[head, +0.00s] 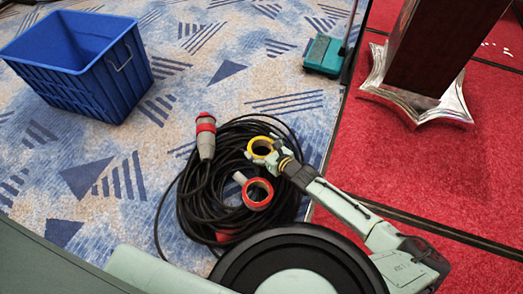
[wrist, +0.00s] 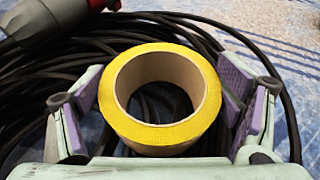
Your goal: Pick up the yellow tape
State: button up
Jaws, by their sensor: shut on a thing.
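The yellow tape (head: 253,143) is a roll with a brown cardboard core, just above or on the coil of black cable. In the wrist view the yellow tape (wrist: 158,136) sits between the purple-padded fingers of my gripper (wrist: 163,88), its hole facing the camera. The fingers touch it from left and right. In the head view my gripper (head: 268,156) reaches in from the lower right and is shut on the tape. I cannot tell whether the tape is clear of the cable.
The black cable coil (head: 190,205) has a red and grey plug (head: 206,135). A blue crate (head: 70,85) stands upper left. A teal floor tool (head: 323,55) and a silver-based post (head: 420,98) stand at the upper right.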

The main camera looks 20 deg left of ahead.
jog(key=c, duration=0.4)
jog(key=shift+r, duration=0.15)
